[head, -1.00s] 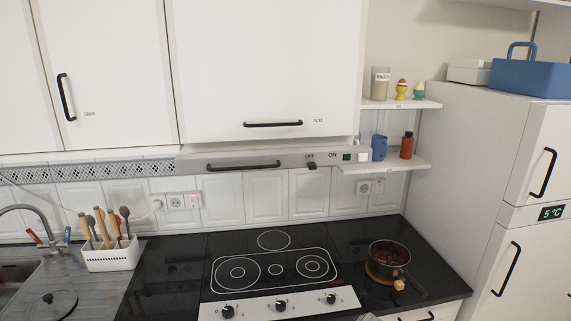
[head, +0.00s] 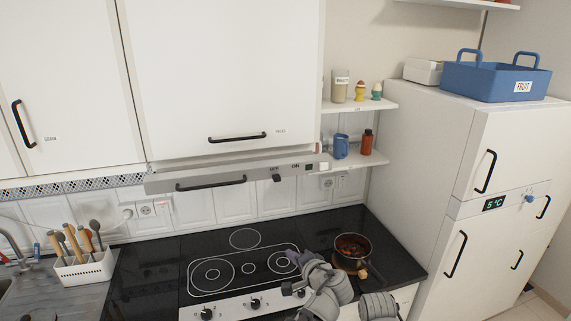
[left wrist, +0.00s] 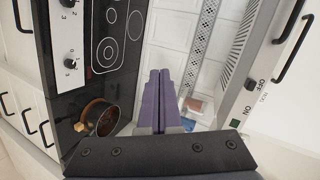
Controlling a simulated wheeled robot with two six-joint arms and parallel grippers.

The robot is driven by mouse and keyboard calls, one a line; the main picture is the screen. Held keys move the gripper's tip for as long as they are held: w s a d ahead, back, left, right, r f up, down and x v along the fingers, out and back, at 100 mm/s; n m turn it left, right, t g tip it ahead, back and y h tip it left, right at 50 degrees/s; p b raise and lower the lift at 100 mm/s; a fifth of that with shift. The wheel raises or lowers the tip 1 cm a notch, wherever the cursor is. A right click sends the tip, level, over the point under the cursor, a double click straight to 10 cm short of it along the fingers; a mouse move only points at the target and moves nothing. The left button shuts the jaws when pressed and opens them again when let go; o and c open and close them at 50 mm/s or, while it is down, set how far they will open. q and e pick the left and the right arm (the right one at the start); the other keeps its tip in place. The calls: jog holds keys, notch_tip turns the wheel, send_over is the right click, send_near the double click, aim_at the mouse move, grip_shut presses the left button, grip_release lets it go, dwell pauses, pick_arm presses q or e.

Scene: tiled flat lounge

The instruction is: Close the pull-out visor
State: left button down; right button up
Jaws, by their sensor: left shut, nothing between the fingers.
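The pull-out visor (head: 225,174) is a pale grey strip under the upper cabinet above the hob. It juts out in front of the cabinet, with a black bar handle (head: 211,184) and an OFF/ON switch (head: 276,178) on its front. The left wrist view shows the visor's front (left wrist: 262,78) at the right, beside a slotted vent. My left gripper (head: 292,257) is low over the right of the hob, below the visor and apart from it. Its purple fingers (left wrist: 160,92) are shut and empty. My right gripper is not in view.
The hob (head: 243,266) lies below the visor. A pot (head: 351,247) of dark food with a wooden handle stands close to my left arm. Small shelves (head: 355,163) with a blue mug and bottles adjoin the visor's right end. The fridge (head: 430,160) stands at the right.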

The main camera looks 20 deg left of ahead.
pick_arm(q)
jog(key=w+d+r+m+t+p, duration=0.1)
jog(key=w+r+m+t+p, duration=0.35)
jog(key=r, duration=0.95)
jog(key=r+b+x, duration=0.1)
jog(key=x, duration=1.3)
jog(key=shift+w+t+y, duration=0.25)
jog(key=shift+t+y, duration=0.05)
jog(key=shift+t, duration=0.15)
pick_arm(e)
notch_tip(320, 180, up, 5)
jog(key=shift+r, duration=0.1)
pick_arm(q)
jog(key=shift+a, duration=0.1)
jog(key=x, duration=1.1)
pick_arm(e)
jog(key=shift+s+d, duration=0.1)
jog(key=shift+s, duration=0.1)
pick_arm(q)
jog(key=shift+r, duration=0.2)
